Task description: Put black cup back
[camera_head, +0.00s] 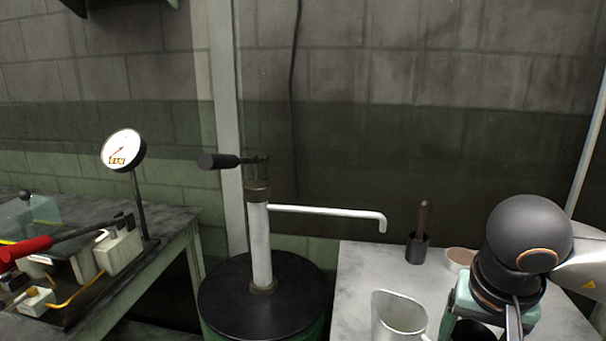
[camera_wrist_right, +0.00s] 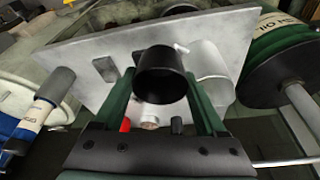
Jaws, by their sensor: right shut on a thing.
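The black cup (camera_wrist_right: 162,76) is between the two green fingers of my right gripper (camera_wrist_right: 160,92) in the right wrist view, with its dark opening facing the camera. The gripper is shut on the cup. In the head view my right gripper (camera_head: 470,318) is at the lower right, over the grey table, and its wrist hides part of it. Only a dark part of the cup (camera_head: 474,334) shows there, at the bottom edge. I cannot tell whether the cup touches the table. My left gripper is not in view.
A metal jug (camera_head: 397,318) stands just left of my right gripper on the grey table (camera_head: 362,268). A small dark holder (camera_head: 416,249) with a handled tool stands farther back. The oil drum (camera_head: 225,310) with its pump is left of the table. A gauge bench is far left.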

